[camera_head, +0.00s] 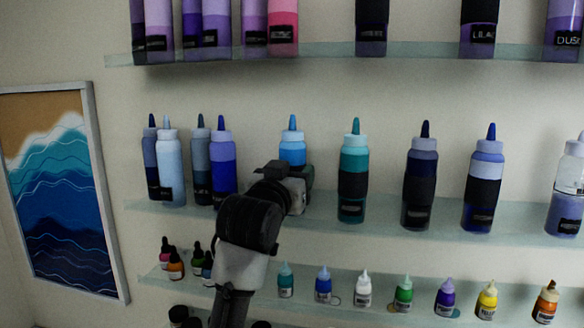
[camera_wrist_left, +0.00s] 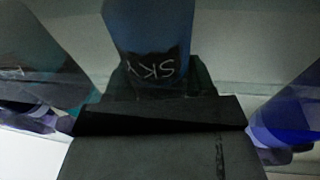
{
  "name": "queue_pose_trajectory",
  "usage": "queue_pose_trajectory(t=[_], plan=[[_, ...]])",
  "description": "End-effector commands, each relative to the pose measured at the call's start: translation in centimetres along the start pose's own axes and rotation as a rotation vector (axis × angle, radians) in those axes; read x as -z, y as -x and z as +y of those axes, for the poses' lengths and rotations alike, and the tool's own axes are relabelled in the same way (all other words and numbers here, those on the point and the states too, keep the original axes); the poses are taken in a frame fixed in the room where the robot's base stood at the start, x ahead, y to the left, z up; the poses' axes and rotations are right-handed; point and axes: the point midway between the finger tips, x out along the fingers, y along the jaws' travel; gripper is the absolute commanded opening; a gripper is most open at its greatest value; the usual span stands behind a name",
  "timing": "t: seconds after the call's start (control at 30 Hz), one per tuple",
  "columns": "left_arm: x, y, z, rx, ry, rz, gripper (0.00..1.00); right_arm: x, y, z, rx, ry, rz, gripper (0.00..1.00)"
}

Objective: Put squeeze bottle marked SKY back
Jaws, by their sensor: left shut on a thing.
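My right gripper is not in view.
A dark blue bottle (camera_head: 223,170) stands to the left and a teal bottle (camera_head: 353,165) to the right, with gaps between. An upper shelf (camera_head: 330,50) holds purple bottles. A lower shelf (camera_head: 400,302) holds small bottles. A wave picture (camera_head: 62,200) hangs at left.

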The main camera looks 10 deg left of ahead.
Motion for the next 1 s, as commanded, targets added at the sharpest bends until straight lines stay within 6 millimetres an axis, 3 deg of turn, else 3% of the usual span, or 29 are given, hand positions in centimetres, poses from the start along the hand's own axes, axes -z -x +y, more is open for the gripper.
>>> queue_pose_trajectory(t=[0.27, 0.3, 0.47, 0.77, 1.0], plan=[[-0.3, 0.1, 0.0, 0.0, 0.0, 0.002, 0.32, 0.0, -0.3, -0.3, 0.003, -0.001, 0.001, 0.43], [-0.3, 0.1, 0.0, 0.0, 0.0, 0.0, 0.57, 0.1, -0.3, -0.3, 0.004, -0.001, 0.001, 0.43], [-0.3, 0.1, 0.0, 0.0, 0.0, 0.0, 0.8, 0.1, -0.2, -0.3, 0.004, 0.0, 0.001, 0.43], [0.1, 0.0, 0.0, 0.0, 0.0, 0.001, 0.8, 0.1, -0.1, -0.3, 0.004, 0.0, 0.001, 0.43], [-0.6, 3.6, 0.0, -0.001, 0.0, 0.006, 0.8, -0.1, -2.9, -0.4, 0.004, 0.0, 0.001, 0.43]])
